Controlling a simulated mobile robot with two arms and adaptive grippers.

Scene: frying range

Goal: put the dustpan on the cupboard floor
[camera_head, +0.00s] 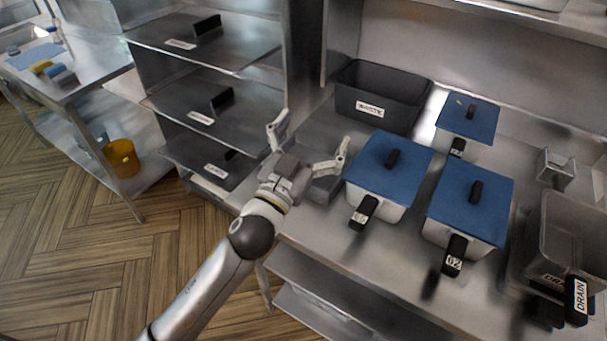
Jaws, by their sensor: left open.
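I cannot make out a dustpan anywhere in the head view. My left gripper (311,139) is open, its two fingers spread wide, with nothing seen between them. It is over the left end of the steel counter, beside the steel unit. This unit (286,75) has several stacked steel panels with black handles and white labels; I cannot tell whether it is the cupboard. No cupboard floor can be picked out. My right gripper is not in view.
A black waste bin (372,112) and several blue-lidded containers (390,165) stand on the counter (330,228). A drain container (575,235) is at the right. A side table (95,80) with a yellow bucket (122,158) below is at the left. The wooden floor (110,260) between is clear.

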